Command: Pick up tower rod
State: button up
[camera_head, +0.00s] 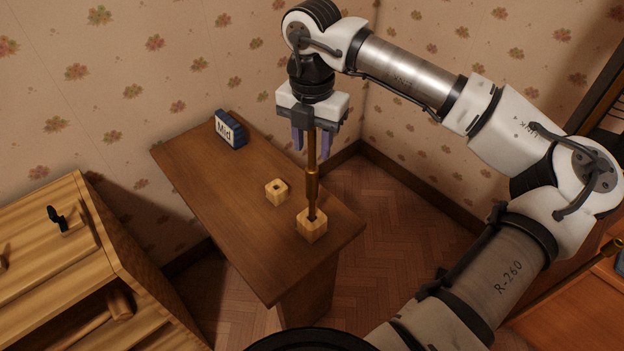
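The tower rod (312,185) is a thin brass-coloured rod with a thicker sleeve partway down. It stands upright at the near right end of the dark wooden table, with its foot in or on a light wooden block (312,229). My gripper (311,147) points down at the rod's upper part. Its two purple fingers are apart, one showing on each side of the rod. I cannot tell whether the rod is between the fingers or just in front of them. The rod's top end shows against the gripper's body.
A smaller wooden block (276,192) with a hole sits on the table (215,185). A blue sign reading "Mid" (230,130) stands at the far end. A striped wooden cabinet (85,235) is at the left, and an orange-brown surface (575,315) at the lower right. Papered walls close off the back.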

jog(key=shift+f, duration=0.35)
grip_shut()
